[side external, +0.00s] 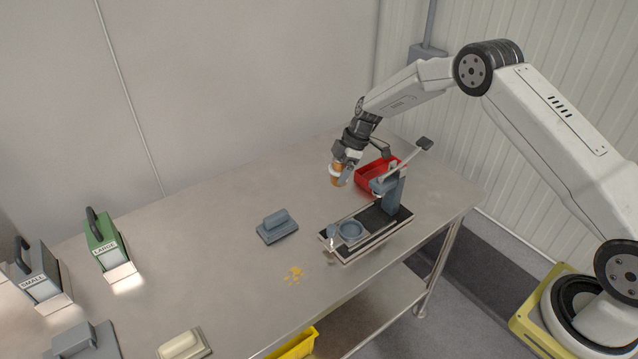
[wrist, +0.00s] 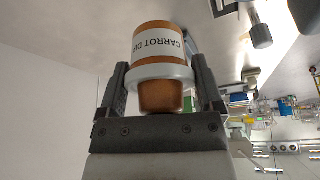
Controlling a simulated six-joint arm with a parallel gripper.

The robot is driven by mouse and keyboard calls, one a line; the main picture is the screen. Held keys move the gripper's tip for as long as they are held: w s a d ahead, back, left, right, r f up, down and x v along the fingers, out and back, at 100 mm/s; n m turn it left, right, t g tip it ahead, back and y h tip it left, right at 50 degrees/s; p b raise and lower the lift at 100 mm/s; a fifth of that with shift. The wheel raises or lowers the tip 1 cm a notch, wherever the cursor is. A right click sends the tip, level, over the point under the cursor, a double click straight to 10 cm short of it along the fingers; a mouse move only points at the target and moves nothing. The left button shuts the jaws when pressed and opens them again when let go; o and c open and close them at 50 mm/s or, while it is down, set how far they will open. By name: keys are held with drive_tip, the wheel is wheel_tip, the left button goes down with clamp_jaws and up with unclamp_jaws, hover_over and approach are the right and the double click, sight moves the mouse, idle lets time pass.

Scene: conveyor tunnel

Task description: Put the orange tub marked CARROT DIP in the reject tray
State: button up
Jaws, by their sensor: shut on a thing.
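The orange tub marked CARROT DIP (wrist: 160,42) is between the two fingers of my gripper (wrist: 162,82) in the wrist view. Its label reads upside down there, and a pale rim circles the tub. In the side view my gripper (side external: 343,165) is shut on the small orange tub (side external: 337,174) and holds it above the table. The red tray (side external: 368,178) lies on the table just right of the tub, partly hidden behind my gripper and the lever press. I cannot read any marking on the tray.
A blue-grey lever press (side external: 390,190) on a dark base stands close in front of the red tray, its handle rising high. A grey block (side external: 277,225) lies to the left. Orange spill (side external: 295,273) marks the table. Boxes labelled LARGE (side external: 105,240) and SMALL (side external: 40,275) stand far left.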

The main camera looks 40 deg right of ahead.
drive_tip(key=shift+r, duration=0.1)
drive_tip(key=r, duration=0.5)
drive_tip(key=shift+d+r, duration=0.25)
drive_tip(key=shift+r, duration=0.15)
drive_tip(key=w+d+m+t, duration=0.15)
drive_tip(key=d+m, duration=0.25)
drive_tip(key=d, duration=0.6)
drive_tip(key=m+t+h, duration=0.1)
drive_tip(key=m+h, duration=0.1)
drive_tip(key=m, duration=0.3)
hover_over(382, 171)
drive_tip(key=s, duration=0.2)
wheel_tip(382, 171, down, 4)
drive_tip(key=shift+w+d+f, duration=0.25)
drive_tip(key=shift+d+f, duration=0.15)
drive_tip(key=shift+f, duration=0.2)
drive_tip(key=shift+f, duration=4.95)
drive_tip(key=shift+f, duration=0.15)
